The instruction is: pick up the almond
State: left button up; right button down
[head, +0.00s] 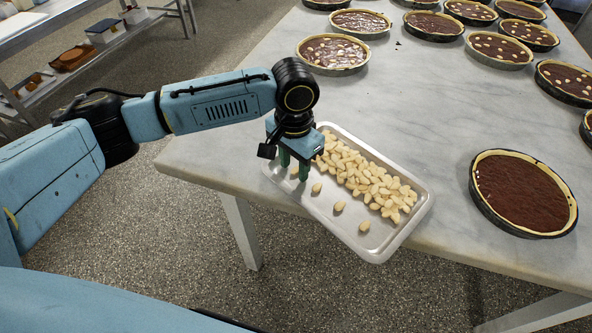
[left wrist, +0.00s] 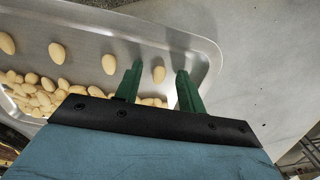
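A metal tray (head: 408,232) on the table's near edge holds a pile of pale almonds (head: 378,186) and several loose ones in a row along its near side. My left gripper (head: 294,172) points down over the tray's left end. Its green fingers are open. In the left wrist view the gripper (left wrist: 158,86) has one almond (left wrist: 158,74) in the gap between its fingertips, with space on both sides. Another almond (left wrist: 109,64) lies just outside the left finger. In the head view loose almonds (head: 317,187) lie to the right of the fingers. My right gripper is not in view.
A chocolate tart (head: 524,192) stands on the marble table (head: 440,110) right of the tray. Several more tarts, some with almonds, such as one tart (head: 333,52), stand toward the back. The table's middle is clear. A shelf (head: 90,50) is at the far left.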

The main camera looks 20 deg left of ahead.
aim_at(295, 171)
pick_arm(q)
jog(key=shift+c, duration=0.5)
jog(key=c, duration=0.7)
grip_shut()
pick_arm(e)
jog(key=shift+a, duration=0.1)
